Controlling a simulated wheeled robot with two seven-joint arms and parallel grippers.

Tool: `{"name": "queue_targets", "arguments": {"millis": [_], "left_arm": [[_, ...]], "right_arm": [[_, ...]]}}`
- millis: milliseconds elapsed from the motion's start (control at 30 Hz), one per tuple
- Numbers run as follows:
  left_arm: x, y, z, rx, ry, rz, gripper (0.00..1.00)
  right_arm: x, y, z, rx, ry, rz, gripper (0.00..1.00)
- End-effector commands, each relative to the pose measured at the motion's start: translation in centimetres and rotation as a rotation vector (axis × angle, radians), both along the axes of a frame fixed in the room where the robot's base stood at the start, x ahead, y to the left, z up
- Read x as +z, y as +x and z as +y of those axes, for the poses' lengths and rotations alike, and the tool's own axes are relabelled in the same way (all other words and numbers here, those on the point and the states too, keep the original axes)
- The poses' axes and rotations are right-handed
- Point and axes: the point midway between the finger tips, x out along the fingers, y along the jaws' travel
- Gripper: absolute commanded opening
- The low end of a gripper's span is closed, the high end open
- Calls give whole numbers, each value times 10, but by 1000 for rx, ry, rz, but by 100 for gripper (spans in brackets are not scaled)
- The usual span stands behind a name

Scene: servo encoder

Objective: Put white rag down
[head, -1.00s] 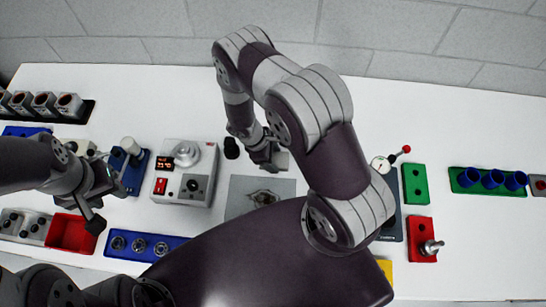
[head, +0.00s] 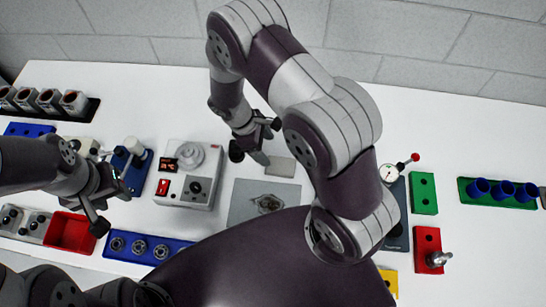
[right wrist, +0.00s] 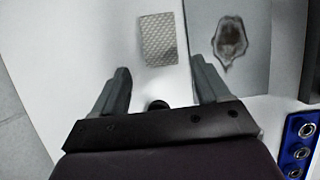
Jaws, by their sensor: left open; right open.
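The white rag (head: 280,166) is a small pale rectangle lying flat on the white table, just behind the grey plate (head: 240,205). In the right wrist view the rag (right wrist: 158,38) has a fine woven texture and lies beyond the fingertips, untouched. My right gripper (head: 266,143) is open and empty, left of and behind the rag; its two fingers also show in the right wrist view (right wrist: 160,65). My left gripper (head: 112,208) is open and empty at the left, above the table near the red bin.
A small black round object (head: 236,152) is beside my right gripper. A grey device with a dial (head: 190,172) stands to the left. The red bin (head: 70,236) and blue ring holder (head: 147,247) are at front left. A dial gauge (head: 388,172) and green block (head: 423,193) are right.

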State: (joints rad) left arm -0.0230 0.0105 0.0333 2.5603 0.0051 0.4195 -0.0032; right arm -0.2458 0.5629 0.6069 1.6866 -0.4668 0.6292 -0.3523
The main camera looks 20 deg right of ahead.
Motion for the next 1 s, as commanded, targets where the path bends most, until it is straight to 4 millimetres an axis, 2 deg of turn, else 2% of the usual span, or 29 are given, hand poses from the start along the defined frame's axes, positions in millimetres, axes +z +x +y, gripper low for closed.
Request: {"name": "queue_targets", "arguments": {"millis": [100,167,267,333,400,500,600,833,933,1000], "left_arm": [[-4,0,0,0,0,0,43],[-3,0,0,0,0,0,43],[-3,0,0,0,0,0,43],[-3,0,0,0,0,0,43],[-3,0,0,0,0,0,43],[-3,0,0,0,0,0,43],[-3,0,0,0,0,0,43],[-7,0,0,0,0,0,43],[-34,0,0,0,0,-1,43],[-62,0,0,0,0,0,43]], "right_arm": [[14,3,4,-7,2,-6,75],[31,3,4,-67,20,-38,75],[84,-7,0,-325,93,-169,75],[121,-22,-5,-546,154,-276,75],[146,-40,-9,-738,204,-365,75],[166,-59,-13,-920,253,-446,75],[170,-66,-14,-985,268,-470,75],[166,-66,-13,-983,267,-468,75],[138,-66,-13,-982,267,-467,75],[110,-66,-14,-981,266,-466,75]]}}
